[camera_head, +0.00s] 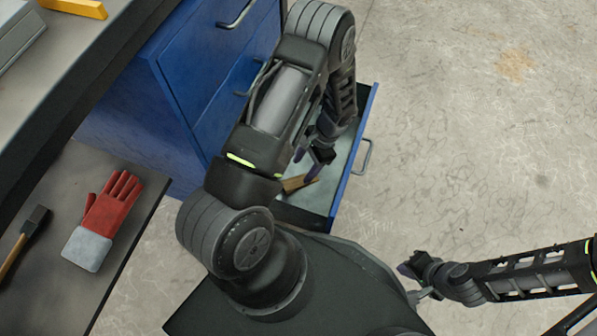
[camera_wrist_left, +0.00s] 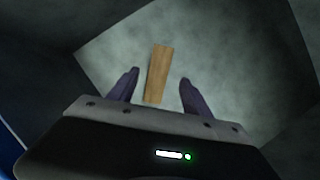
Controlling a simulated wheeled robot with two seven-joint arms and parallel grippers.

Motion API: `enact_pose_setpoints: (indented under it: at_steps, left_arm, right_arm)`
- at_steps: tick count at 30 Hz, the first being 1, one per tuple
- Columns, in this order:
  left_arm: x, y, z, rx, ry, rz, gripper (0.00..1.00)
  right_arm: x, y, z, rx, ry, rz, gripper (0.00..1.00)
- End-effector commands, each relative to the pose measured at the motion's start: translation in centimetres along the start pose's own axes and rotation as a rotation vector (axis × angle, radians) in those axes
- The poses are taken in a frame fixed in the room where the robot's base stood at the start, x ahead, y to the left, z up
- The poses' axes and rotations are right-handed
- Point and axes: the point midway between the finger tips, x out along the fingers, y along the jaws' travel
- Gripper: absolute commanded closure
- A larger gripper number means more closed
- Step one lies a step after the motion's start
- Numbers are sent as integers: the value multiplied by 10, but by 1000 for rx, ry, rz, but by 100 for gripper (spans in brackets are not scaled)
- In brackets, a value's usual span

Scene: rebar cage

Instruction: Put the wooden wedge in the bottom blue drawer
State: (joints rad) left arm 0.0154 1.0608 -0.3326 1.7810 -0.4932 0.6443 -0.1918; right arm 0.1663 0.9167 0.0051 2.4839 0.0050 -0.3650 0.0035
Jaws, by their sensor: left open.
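The wooden wedge (camera_head: 297,184) lies on the floor of the pulled-out bottom blue drawer (camera_head: 352,168). In the left wrist view the wedge (camera_wrist_left: 159,72) lies on the drawer's pale floor, between and beyond my two fingertips. My left gripper (camera_head: 316,165) reaches down into the drawer just above the wedge. Its fingers (camera_wrist_left: 156,88) are apart and do not touch the wedge. My left arm hides part of the drawer. My right gripper (camera_head: 408,268) is at the lower right, away from the drawer; its fingers are too small to read.
The blue cabinet (camera_head: 180,85) stands under a grey worktop (camera_head: 85,50) with a yellow object (camera_head: 75,7). A lower table (camera_head: 125,235) at left holds a red and grey glove (camera_head: 105,220) and a hammer (camera_head: 22,240). The concrete floor at right is clear.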

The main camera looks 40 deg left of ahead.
Motion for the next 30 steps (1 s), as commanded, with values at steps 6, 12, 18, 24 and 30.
enact_pose_setpoints:
  at_steps: [6,12,18,24,30]
  left_arm:
    - [-40,0,0,0,2,-1,43]
    - [-48,0,0,0,1,0,43]
    - [-47,0,0,-1,1,0,43]
    - [-47,0,0,-1,1,0,43]
    - [-48,0,0,-1,0,0,43]
  right_arm:
    - [-13,-6,3,-3,-8,-3,100]
    - [-14,-7,4,-5,-10,-4,100]
    - [-14,-7,4,-5,-10,-4,100]
    - [-14,-7,4,-5,-10,-4,100]
    - [-14,-8,4,-5,-10,-4,100]
